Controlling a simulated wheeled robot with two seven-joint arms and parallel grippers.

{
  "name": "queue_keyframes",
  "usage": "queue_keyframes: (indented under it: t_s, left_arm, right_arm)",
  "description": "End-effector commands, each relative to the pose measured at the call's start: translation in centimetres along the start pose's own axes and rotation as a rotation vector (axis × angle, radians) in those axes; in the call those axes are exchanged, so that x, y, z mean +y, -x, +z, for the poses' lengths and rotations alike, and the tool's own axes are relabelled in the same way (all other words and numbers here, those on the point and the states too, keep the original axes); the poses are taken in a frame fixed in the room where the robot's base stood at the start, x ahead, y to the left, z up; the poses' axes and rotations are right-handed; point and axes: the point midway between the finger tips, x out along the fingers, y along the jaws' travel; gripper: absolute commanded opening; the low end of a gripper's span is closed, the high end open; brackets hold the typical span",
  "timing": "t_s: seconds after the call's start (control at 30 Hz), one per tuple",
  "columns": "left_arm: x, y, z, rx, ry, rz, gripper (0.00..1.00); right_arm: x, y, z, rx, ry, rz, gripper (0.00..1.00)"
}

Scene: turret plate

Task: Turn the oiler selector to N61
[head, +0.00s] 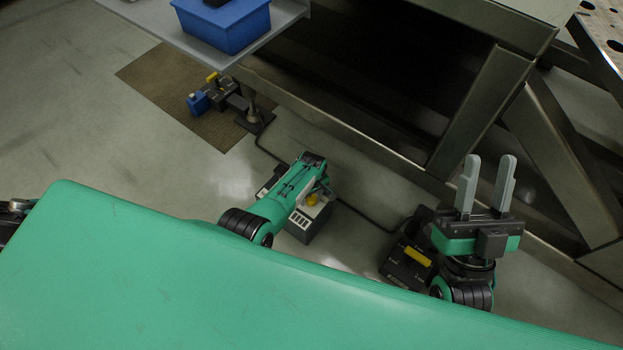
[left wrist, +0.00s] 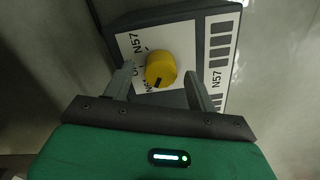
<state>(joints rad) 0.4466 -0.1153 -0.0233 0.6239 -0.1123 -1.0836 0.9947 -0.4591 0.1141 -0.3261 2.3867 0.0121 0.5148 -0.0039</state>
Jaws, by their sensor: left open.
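A yellow round knob (left wrist: 160,68) with a dark mark at its lower left sits on the white face (left wrist: 140,42) of a dark box. One "N57" label is on that face and another (left wrist: 216,77) is on the box's striped side; other face lettering is partly hidden by the knob and fingers. My left gripper (left wrist: 159,75) is open, with one finger on each side of the knob; I cannot tell whether they touch it. In the head view the knob (head: 312,199) shows beside my left gripper (head: 318,188). My right gripper (head: 487,160) is open and empty, its fingers pointing up.
A dark box with a yellow bar (head: 417,256) stands on the floor by my right gripper. A pedal-like device (head: 220,93) sits on a brown mat (head: 160,75). A blue bin (head: 225,25) is on a shelf. A metal frame (head: 478,105) stands behind; a cable crosses the floor.

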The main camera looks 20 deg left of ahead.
Motion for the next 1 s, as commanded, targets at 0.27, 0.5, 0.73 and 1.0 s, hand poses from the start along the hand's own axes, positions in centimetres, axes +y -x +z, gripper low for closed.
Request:
queue_keyframes:
  t_s: [0.27, 0.5, 0.73, 1.0]
  left_arm:
    - [-0.1, 2.4, 0.1, 0.000, 0.000, 0.000, 0.58]
    - [0.0, 4.3, 0.0, 0.000, 0.000, 0.000, 0.58]
    - [0.0, 6.3, 0.0, 0.000, 0.000, 0.000, 0.58]
    - [0.0, 8.9, 0.0, -0.001, 0.000, 0.000, 0.58]
  right_arm:
    - [-0.9, 2.2, 4.9, -0.325, -0.043, 0.012, 0.36]
    - [-2.0, 5.7, 8.7, -0.603, -0.084, 0.016, 0.36]
    - [-3.5, 10.1, 11.3, -0.867, -0.126, 0.011, 0.36]
    - [-4.3, 14.4, 12.6, -1.137, -0.147, 0.006, 0.36]
